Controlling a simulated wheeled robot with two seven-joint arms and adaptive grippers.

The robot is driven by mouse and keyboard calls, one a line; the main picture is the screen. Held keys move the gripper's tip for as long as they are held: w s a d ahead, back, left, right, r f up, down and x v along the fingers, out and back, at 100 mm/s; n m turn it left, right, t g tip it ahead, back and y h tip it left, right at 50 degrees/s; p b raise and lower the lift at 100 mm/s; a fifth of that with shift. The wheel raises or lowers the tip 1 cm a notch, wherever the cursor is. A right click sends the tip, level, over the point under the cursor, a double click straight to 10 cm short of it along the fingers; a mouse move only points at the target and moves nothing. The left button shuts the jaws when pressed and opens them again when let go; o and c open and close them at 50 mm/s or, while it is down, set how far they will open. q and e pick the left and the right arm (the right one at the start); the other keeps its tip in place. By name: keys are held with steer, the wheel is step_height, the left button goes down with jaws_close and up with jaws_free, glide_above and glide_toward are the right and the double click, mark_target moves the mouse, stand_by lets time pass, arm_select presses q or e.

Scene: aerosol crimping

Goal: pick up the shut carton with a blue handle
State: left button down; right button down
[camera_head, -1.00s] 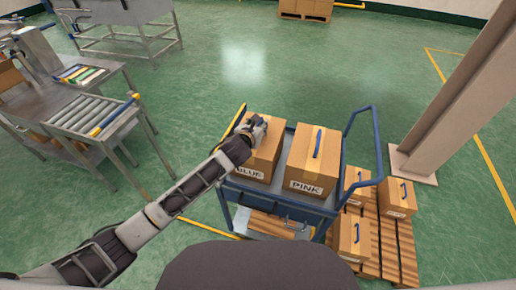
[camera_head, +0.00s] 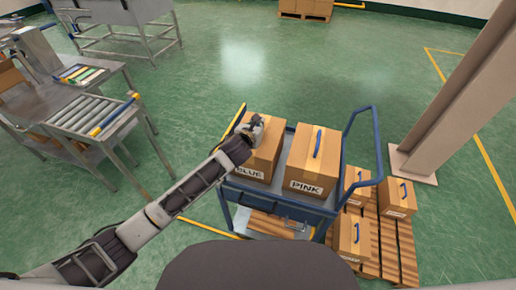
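A shut brown carton labelled BLUE (camera_head: 262,160) stands on the left of a blue cart's top deck. My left gripper (camera_head: 256,124) is at the top of this carton, over the place of its handle. The gripper hides the handle, and its fingertips are too small and covered to show whether they are open or shut. A second shut carton labelled PINK (camera_head: 312,165), with a blue handle (camera_head: 318,143) on top, stands to its right. My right gripper is not in view.
The blue cart (camera_head: 275,197) has a raised push handle (camera_head: 364,125) at its right. Several cartons with blue handles stand on a wooden pallet (camera_head: 385,240) beside it. A roller table (camera_head: 95,112) is at the left, a pillar (camera_head: 455,100) at the right. Green floor behind the cart is clear.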

arm_select(q)
steer(key=shift+w+r, duration=0.1)
steer(key=shift+r, duration=0.2)
steer(key=shift+r, duration=0.15)
steer(key=shift+d+r, duration=0.1)
steer(key=shift+r, duration=4.75)
